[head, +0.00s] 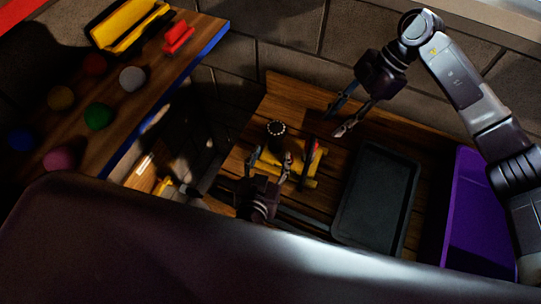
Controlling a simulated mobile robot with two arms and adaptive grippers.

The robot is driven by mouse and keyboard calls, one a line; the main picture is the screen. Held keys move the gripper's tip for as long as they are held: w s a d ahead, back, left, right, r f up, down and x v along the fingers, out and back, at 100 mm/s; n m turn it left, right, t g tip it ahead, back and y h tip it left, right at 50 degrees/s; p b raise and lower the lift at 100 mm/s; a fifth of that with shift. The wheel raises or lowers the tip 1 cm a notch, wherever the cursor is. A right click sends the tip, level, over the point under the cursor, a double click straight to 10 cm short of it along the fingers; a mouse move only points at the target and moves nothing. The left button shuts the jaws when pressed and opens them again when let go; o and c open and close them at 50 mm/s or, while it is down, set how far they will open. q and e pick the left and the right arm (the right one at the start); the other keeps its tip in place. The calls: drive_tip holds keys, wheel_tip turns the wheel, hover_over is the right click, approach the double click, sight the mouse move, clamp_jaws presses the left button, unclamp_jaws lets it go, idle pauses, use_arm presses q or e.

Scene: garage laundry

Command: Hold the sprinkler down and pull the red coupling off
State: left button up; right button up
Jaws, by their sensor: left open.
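The sprinkler (299,183) has a yellow base on the wooden bench, with a dark round head ringed with light dots (276,128) at its far side. The red coupling (312,153) is at the sprinkler's right side, beside a dark upright part; shadow hides how they join. My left gripper (270,159) is open, its fingers either side of the sprinkler's dark middle; I cannot tell whether they touch it. My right gripper (338,120) is open and empty, above and to the right of the red coupling, apart from it.
A black tray (377,190) lies right of the sprinkler, and a purple bin (480,215) stands farther right. A shelf at left holds several coloured balls (98,116), a red item (178,38) and a yellow-black case (130,25). A block wall (290,35) stands behind the bench.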

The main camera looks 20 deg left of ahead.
sight(274, 146)
use_arm(q)
drive_tip(key=x, duration=0.7)
drive_tip(key=shift+w+f, duration=0.1)
drive_tip(key=shift+w, duration=0.25)
